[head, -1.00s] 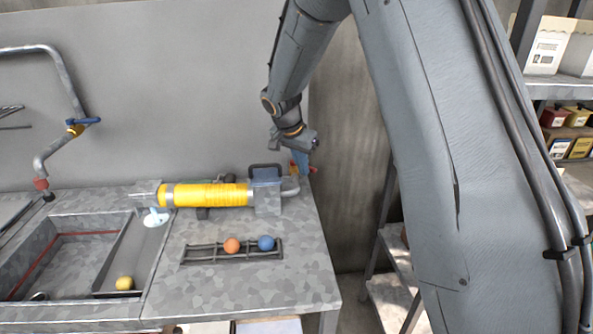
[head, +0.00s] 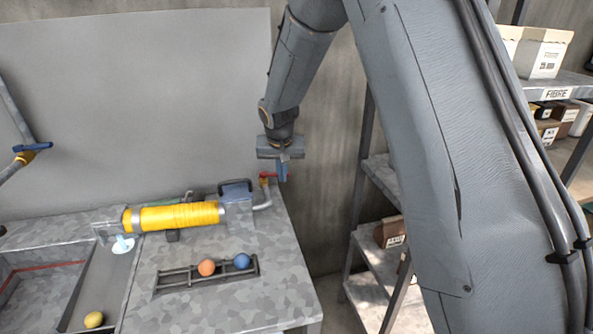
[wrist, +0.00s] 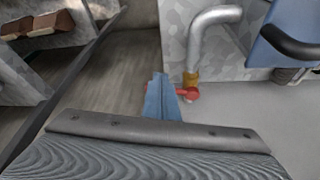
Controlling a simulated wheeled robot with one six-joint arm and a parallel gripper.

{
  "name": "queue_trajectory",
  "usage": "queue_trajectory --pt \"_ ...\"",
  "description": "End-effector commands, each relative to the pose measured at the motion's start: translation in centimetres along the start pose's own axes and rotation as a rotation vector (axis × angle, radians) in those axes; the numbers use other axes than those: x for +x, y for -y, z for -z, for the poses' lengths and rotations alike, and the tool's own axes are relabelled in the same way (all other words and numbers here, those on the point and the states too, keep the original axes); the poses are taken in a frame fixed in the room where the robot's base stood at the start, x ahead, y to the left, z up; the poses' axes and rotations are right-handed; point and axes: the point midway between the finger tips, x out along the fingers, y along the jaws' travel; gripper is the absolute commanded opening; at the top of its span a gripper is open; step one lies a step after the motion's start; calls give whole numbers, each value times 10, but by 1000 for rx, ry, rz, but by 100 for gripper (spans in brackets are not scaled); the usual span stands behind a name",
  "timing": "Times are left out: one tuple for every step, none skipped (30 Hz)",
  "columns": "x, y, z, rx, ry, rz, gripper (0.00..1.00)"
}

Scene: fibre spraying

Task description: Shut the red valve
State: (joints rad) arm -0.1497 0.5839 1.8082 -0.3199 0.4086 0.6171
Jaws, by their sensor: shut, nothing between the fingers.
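The red valve (head: 267,175) sits on the end of a grey pipe at the right end of the yellow cylinder machine, by the table's back right corner. In the wrist view its red handle (wrist: 186,93) shows beside a brass collar on the pipe. My gripper (head: 282,172) points down, just right of the valve in the head view. Its blue fingers (wrist: 162,100) are shut and empty. In the wrist view they overlap the left part of the red handle; I cannot tell whether they touch it.
The yellow cylinder machine (head: 180,216) lies along the table. A rack (head: 190,279) holds an orange ball and a blue ball. A sink (head: 40,285) is at the left, shelves (head: 385,215) at the right. A blue-handled tap (head: 33,147) is at the far left.

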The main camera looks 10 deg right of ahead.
Motion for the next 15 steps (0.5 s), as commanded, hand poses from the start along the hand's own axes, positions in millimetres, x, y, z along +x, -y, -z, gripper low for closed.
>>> queue_trajectory --pt "0 3 1 -13 -2 5 0" --pt "1 4 1 -18 -2 7 0" --pt "1 5 2 -21 -2 9 0" --pt "2 5 3 -22 -2 9 0" --pt "2 4 4 -21 -2 9 0" --pt "3 4 5 -21 -2 9 0" --pt "3 3 6 -20 -2 8 0" --pt "4 2 6 -20 -1 8 0" --pt "4 2 8 -20 -1 8 0" --pt "5 1 8 -20 -1 7 0" --pt "5 1 9 -20 -1 7 0" --pt "5 0 10 -20 -1 7 0" --pt "6 -1 11 -19 -1 7 0" --pt "6 -1 12 -19 -1 7 0" --pt "6 -1 12 -18 -1 7 0"
